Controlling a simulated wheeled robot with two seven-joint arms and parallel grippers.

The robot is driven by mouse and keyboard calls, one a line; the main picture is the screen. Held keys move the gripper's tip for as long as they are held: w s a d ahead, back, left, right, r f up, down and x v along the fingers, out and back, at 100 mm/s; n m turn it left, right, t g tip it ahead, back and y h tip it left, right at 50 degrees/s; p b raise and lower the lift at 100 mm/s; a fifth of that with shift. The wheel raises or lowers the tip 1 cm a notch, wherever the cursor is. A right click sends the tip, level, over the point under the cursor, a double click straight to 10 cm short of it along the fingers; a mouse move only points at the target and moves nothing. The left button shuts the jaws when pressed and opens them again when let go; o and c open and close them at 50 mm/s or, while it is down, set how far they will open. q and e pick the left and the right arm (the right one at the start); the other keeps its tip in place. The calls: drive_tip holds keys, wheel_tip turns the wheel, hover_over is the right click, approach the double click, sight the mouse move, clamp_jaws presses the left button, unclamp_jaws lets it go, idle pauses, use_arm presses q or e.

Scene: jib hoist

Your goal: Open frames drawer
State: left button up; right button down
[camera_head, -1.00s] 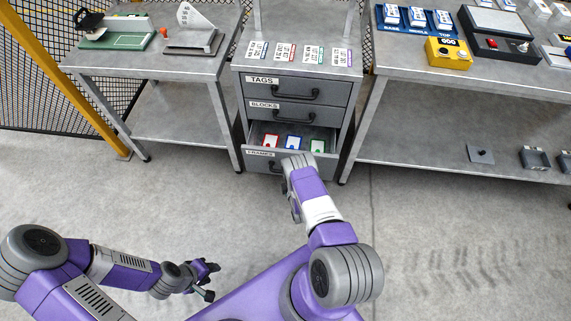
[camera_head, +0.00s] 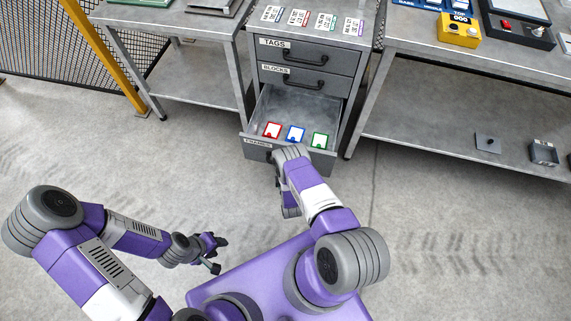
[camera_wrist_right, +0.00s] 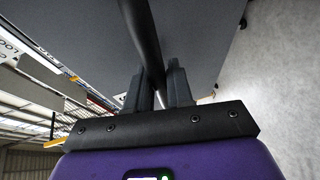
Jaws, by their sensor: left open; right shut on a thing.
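The frames drawer (camera_head: 258,152) is the bottom drawer of the grey cabinet, below the tags and blocks drawers. It stands pulled well out, with a red, a blue and a green framed card (camera_head: 295,133) inside near its front. My right arm reaches to the drawer front, and the arm hides the handle and gripper there in the head view. In the right wrist view my right gripper (camera_wrist_right: 160,88) is shut on the dark bar handle (camera_wrist_right: 143,40), with the grey drawer front beyond. My left gripper (camera_head: 216,253) is open and empty, low over the floor, away from the cabinet.
The tags drawer (camera_head: 318,57) and blocks drawer (camera_head: 318,82) are closed. A workbench (camera_head: 430,65) with a yellow box (camera_head: 459,30) stands at the right, another table (camera_head: 180,22) at the left. The floor in front is clear.

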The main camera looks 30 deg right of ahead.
drive_tip(key=shift+d, duration=0.1)
drive_tip(key=c, duration=1.1)
unclamp_jaws()
drive_tip(key=shift+s, duration=0.1)
drive_tip(key=p+v, duration=0.2)
drive_tip(key=v, duration=0.5)
drive_tip(key=shift+s, duration=0.2)
drive_tip(key=shift+r, duration=0.1)
